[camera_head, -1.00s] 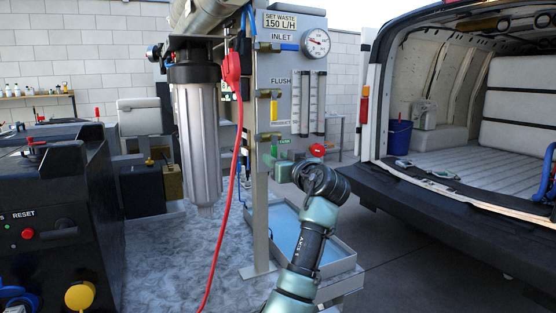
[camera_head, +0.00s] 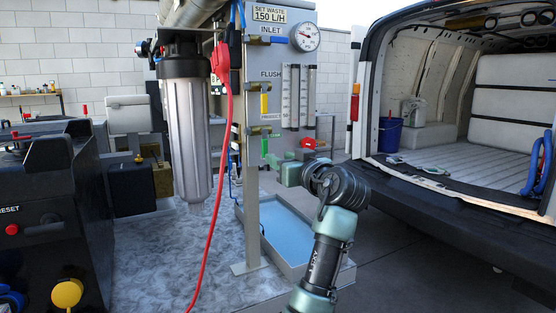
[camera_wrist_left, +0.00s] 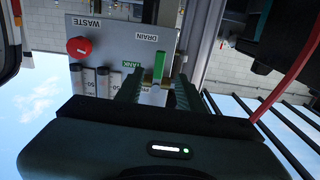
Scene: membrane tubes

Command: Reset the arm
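My left arm comes up from the bottom in the head view, its wrist bent toward the valve panel (camera_head: 300,105). My left gripper (camera_head: 274,166) is partly hidden there, close in front of the panel's lower part. In the left wrist view the two dark green fingers of this gripper (camera_wrist_left: 157,86) stand apart. A green valve handle (camera_wrist_left: 158,66) shows in the gap between them, beyond the tips; nothing appears gripped. The handle also shows in the head view (camera_head: 265,148). My right gripper is out of view.
A red knob (camera_head: 308,143) sits on the panel near my wrist. A blue-lined tray (camera_head: 285,236) lies below. The open van (camera_head: 445,185) stands right, a black machine (camera_head: 50,220) left.

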